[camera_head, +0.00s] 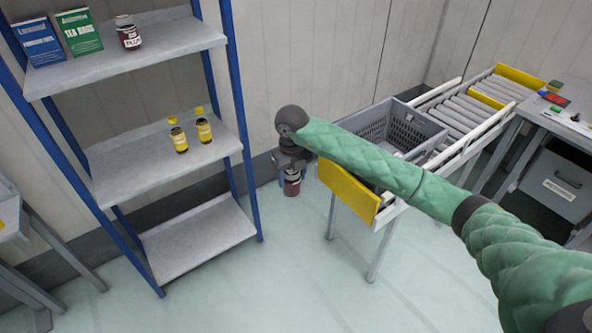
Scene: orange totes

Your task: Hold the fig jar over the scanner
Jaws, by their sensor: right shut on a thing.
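My right arm reaches in from the right in a green sleeve. Its gripper (291,164) points down and is shut on a small dark red jar (292,187) with a pale label. The jar hangs upright over the floor, between the shelf rack and the roller conveyor. Its label is too small to read, so I cannot tell whether it is the fig jar. A similar dark jar (129,38) stands on the top shelf. I cannot make out a scanner for certain. My left gripper is not in view.
The blue-posted rack (178,38) holds two boxes (80,32) and two yellow-capped bottles (204,130); its bottom shelf is empty. A grey crate (370,124) sits on the conveyor (467,112), which has a yellow end plate (347,192). A table (560,112) with small items is at right.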

